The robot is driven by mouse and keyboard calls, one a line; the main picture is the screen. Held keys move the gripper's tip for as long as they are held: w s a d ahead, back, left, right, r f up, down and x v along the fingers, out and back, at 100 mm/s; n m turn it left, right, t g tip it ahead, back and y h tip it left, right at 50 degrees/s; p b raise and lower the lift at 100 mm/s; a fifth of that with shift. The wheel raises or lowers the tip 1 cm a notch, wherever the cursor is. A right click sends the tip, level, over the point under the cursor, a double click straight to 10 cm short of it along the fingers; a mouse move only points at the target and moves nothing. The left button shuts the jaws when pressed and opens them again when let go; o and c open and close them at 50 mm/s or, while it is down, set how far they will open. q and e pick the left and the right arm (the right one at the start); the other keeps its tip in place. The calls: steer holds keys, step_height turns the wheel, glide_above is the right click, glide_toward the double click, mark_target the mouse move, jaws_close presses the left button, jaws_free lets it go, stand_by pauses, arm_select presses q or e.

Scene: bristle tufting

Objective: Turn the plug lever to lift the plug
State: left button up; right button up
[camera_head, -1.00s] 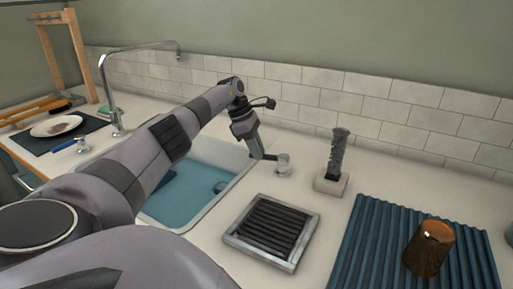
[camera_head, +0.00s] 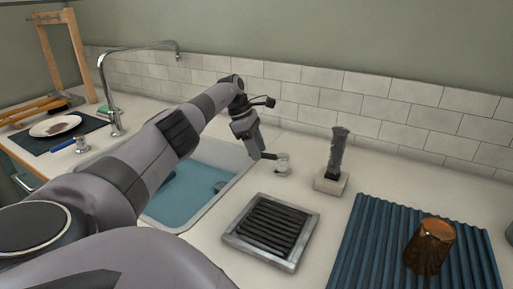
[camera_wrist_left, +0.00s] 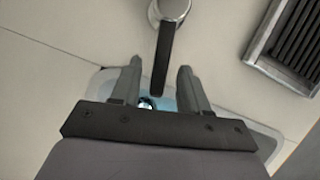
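The plug lever (camera_head: 283,163) is a round metal knob with a black bar, on the counter just right of the sink. In the left wrist view its black bar (camera_wrist_left: 163,62) points down from the knob, toward my gripper. My left gripper (camera_head: 258,149) is beside the knob on the sink side. In the wrist view its two fingers (camera_wrist_left: 160,82) are apart, with the end of the bar between them; I cannot tell whether they touch it. The sink (camera_head: 205,211) holds blue water, with a dark round shape in it, perhaps the plug. My right gripper is not in view.
A slatted drain tray (camera_head: 232,238) lies in front of the knob. A dark brush in a pale block (camera_head: 331,184) stands to the right. A ridged blue mat (camera_head: 375,235) holds an amber cup (camera_head: 430,246). A faucet (camera_head: 104,80) rises behind the sink.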

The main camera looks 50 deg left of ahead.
arm_select(q)
steer(key=v, duration=0.7)
steer(key=shift+p, duration=0.4)
stand_by(0.3)
